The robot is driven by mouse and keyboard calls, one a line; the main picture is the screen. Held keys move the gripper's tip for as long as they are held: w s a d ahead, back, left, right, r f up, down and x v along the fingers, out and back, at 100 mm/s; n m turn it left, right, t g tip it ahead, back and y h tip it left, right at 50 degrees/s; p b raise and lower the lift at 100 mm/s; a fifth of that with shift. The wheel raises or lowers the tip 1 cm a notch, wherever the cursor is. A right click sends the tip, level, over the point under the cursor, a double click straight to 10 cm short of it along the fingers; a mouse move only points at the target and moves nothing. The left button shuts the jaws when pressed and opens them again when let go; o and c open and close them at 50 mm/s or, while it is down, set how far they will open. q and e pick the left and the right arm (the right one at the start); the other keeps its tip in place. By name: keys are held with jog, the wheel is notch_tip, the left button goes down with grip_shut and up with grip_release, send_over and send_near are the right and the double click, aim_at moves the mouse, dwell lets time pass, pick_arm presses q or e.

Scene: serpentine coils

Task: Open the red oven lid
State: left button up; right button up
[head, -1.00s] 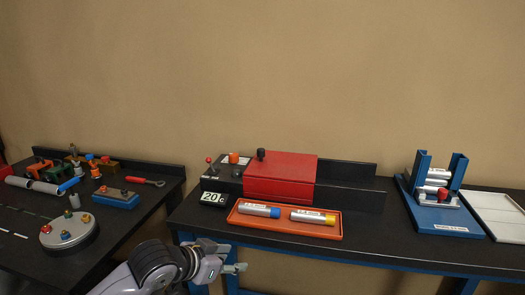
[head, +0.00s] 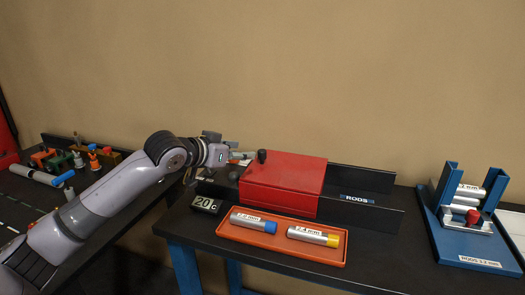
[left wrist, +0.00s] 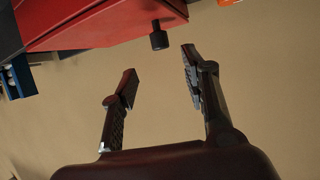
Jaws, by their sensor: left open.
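The red oven lid (head: 287,182) is down on the black oven at the table's back. A black knob (head: 262,156) stands at the left of its top. In the left wrist view the red lid (left wrist: 90,22) fills the top left, and its black knob (left wrist: 159,38) lies just beyond my fingertips, roughly in line with the gap between them. My left gripper (head: 243,158) is open and empty, close to the left of the knob; in the left wrist view its two fingers (left wrist: 160,65) are apart. My right gripper is not in view.
An orange tray (head: 283,256) with two labelled rods lies in front of the oven, near a 20 C display (head: 205,205). A blue rod rack (head: 470,246) stands at the right. Several small parts lie on the left table (head: 25,205).

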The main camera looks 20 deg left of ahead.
aim_at(259, 152)
pick_arm(q)
jog(key=p+x, duration=0.1)
jog(key=x, duration=0.6)
jog(key=shift+w+d, duration=0.1)
jog(key=shift+w, duration=0.15)
jog(key=shift+x, duration=1.2)
jog(key=shift+w+d+f, duration=0.15)
jog(key=shift+w+f, duration=0.15)
jog(key=shift+w, duration=0.1)
jog(key=c, duration=0.7)
grip_shut()
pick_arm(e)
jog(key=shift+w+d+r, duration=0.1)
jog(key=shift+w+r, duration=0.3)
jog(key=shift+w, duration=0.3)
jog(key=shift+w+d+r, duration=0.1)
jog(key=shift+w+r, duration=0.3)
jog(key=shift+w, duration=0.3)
